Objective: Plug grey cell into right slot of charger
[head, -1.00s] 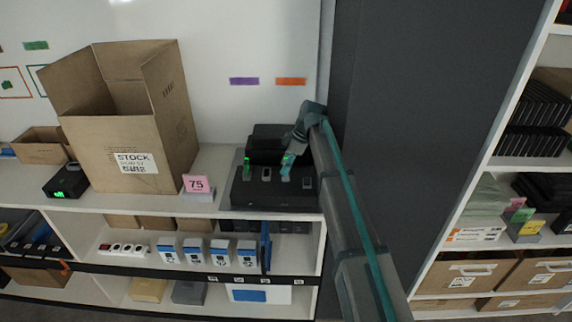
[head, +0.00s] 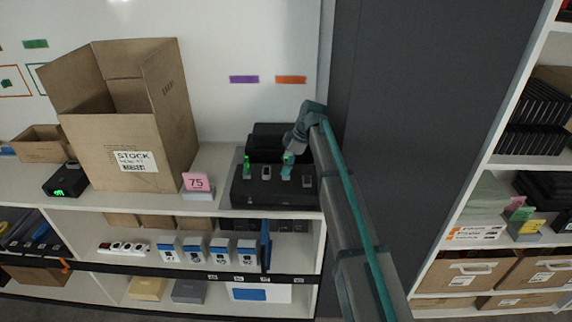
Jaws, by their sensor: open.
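The black charger (head: 240,196) stands on the shelf top, left of the dark grey panel. Small grey pieces show in a row along its top. One at the left (head: 247,171) has a green light by it, another (head: 266,174) is right of that, and one (head: 307,182) is at the right end. I cannot tell which are cells and which are empty slots. My gripper (head: 287,170) is open, low over the right half of the charger, with a green light beside its fingers. The fingers hide that spot, and I cannot tell whether they touch a grey cell there.
Black boxes (head: 268,140) stand behind the charger. A pink 75 tag (head: 197,183) and a large open STOCK carton (head: 112,130) are to the left. The dark panel (head: 400,110) rises close on the right. Some bare shelf shows between carton and charger.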

